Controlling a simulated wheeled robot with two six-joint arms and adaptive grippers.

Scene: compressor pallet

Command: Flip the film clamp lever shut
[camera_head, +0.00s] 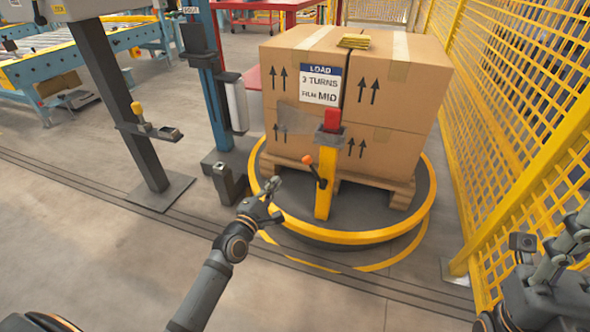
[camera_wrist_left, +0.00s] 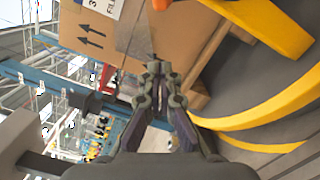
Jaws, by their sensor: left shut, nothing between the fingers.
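The film clamp is a yellow post (camera_head: 326,182) with a red top block (camera_head: 333,121), standing at the front of the turntable. Its lever (camera_head: 315,172) is a dark rod with an orange knob, tilted up and left from the post. My left gripper (camera_head: 273,185) is shut and empty, to the left of the lever and apart from it. In the left wrist view its closed fingertips (camera_wrist_left: 154,68) point toward the carton.
A large carton load (camera_head: 405,98) sits on a wooden pallet (camera_head: 401,192) on the yellow-rimmed turntable (camera_head: 352,237). A yellow mesh fence (camera_head: 506,120) runs along the right. A blue column (camera_head: 208,80) stands left of the load. The floor at left front is clear.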

